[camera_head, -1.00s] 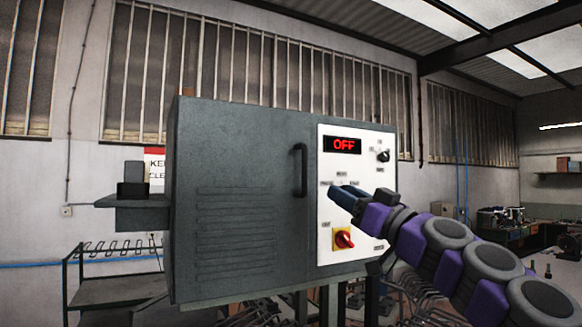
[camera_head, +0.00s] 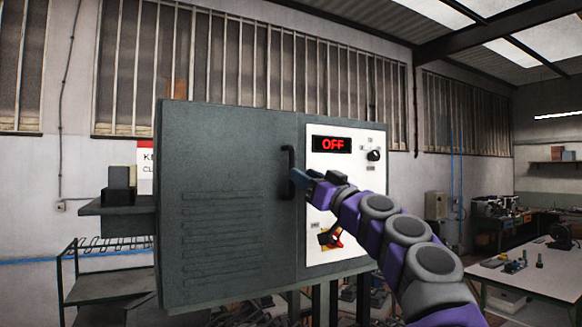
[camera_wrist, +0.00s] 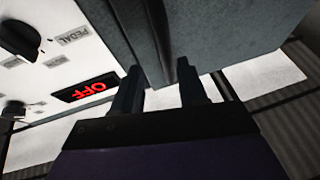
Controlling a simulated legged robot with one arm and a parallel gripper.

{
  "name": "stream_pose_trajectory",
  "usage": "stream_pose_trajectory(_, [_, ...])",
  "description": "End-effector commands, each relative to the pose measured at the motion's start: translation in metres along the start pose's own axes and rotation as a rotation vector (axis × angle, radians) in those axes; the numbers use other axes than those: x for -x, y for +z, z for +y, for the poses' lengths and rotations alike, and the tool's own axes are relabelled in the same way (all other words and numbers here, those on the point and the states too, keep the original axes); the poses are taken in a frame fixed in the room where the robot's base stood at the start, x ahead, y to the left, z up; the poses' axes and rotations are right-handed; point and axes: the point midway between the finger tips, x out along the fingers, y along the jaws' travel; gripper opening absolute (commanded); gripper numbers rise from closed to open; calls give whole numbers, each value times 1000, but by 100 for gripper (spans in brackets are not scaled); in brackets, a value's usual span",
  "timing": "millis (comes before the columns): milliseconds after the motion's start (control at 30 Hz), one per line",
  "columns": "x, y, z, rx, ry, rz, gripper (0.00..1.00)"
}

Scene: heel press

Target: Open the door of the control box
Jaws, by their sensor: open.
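The grey control box door (camera_head: 228,215) is closed, with its front lying flush beside the white panel. A black vertical handle (camera_head: 288,160) is on the door's right side. My gripper (camera_head: 297,178) is at the handle's lower part in the head view, its jaws open. In the wrist view, the two dark fingers of my gripper (camera_wrist: 157,72) point toward the grey door front (camera_wrist: 225,30). A dark bar, likely the handle (camera_wrist: 160,30), runs in line with the gap between them. I cannot tell whether the fingers touch it.
The white control panel (camera_head: 345,180) has a red OFF display (camera_head: 332,145), a black knob (camera_head: 374,155) and a red-yellow switch (camera_head: 331,238), partly behind my arm. A shelf (camera_head: 118,206) juts out left of the box. A workbench (camera_head: 520,275) stands at right. Space before the door is clear.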

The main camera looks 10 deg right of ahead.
Motion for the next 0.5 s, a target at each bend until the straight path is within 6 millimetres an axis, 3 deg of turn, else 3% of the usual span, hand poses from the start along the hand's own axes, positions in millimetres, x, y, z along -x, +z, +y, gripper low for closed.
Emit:
stream_pose_trajectory(300, [-38,3,-16,8,-4,-7,42])
stream_pose_trajectory(500, [-54,6,-23,11,-8,-10,42])
